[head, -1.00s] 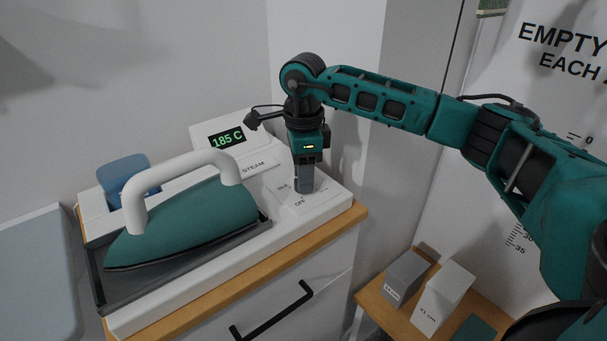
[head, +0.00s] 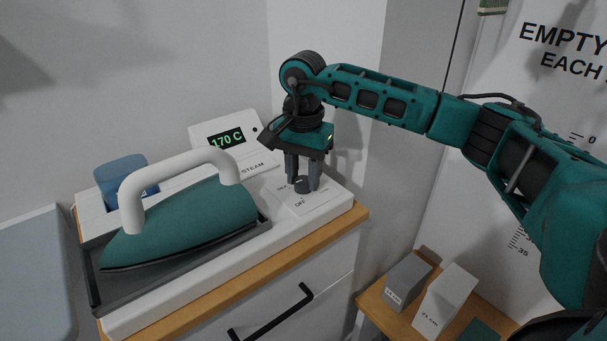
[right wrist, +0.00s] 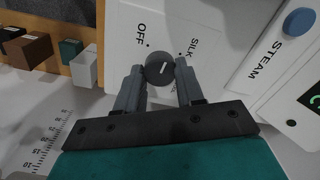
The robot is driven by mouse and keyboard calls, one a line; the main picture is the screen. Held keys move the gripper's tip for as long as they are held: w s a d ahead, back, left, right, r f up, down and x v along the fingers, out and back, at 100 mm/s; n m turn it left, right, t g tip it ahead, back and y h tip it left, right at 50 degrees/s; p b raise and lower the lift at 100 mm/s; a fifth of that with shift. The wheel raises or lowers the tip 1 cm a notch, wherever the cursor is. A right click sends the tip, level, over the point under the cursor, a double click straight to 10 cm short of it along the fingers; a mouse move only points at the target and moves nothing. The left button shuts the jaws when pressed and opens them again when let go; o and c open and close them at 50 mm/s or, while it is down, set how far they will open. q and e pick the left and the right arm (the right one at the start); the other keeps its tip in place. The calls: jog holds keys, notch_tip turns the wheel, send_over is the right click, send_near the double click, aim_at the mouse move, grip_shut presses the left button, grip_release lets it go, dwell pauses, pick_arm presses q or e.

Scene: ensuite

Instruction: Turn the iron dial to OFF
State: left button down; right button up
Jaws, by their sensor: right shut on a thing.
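The iron dial (right wrist: 155,75) is a dark round knob with a short white mark. It sits on the white panel (right wrist: 217,20) of the iron station, between the OFF label (right wrist: 142,33) and the SILK label (right wrist: 193,46). The white mark points to the right in the right wrist view, on the SILK side, not at OFF. My right gripper (right wrist: 159,72) has one finger on each side of the dial and is shut on it. In the head view the right gripper (head: 303,183) points down over the dial (head: 302,187). My left gripper is not in view.
The teal iron (head: 190,225) with a white handle rests in a dark tray left of the gripper. A display (head: 226,138) reads 170 C. A blue STEAM button (right wrist: 299,22) is nearby. Grey (head: 406,281) and white (head: 443,296) blocks stand on a lower wooden shelf.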

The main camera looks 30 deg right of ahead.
aim_at(304, 180)
jog(key=n, duration=0.4)
jog(key=shift+n, duration=0.3)
jog(key=n+b, duration=0.1)
jog(key=n, duration=0.3)
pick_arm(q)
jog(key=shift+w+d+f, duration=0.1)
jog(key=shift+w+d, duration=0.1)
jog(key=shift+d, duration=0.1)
pick_arm(e)
jog(key=shift+r+n, duration=0.1)
jog(key=shift+n, duration=0.7)
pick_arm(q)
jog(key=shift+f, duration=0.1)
pick_arm(e)
jog(key=o, duration=1)
jog(key=shift+o, duration=0.2)
pick_arm(q)
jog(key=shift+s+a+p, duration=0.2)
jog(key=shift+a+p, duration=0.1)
jog(key=shift+p, duration=0.15)
pick_arm(e)
notch_tip(304, 180, up, 13)
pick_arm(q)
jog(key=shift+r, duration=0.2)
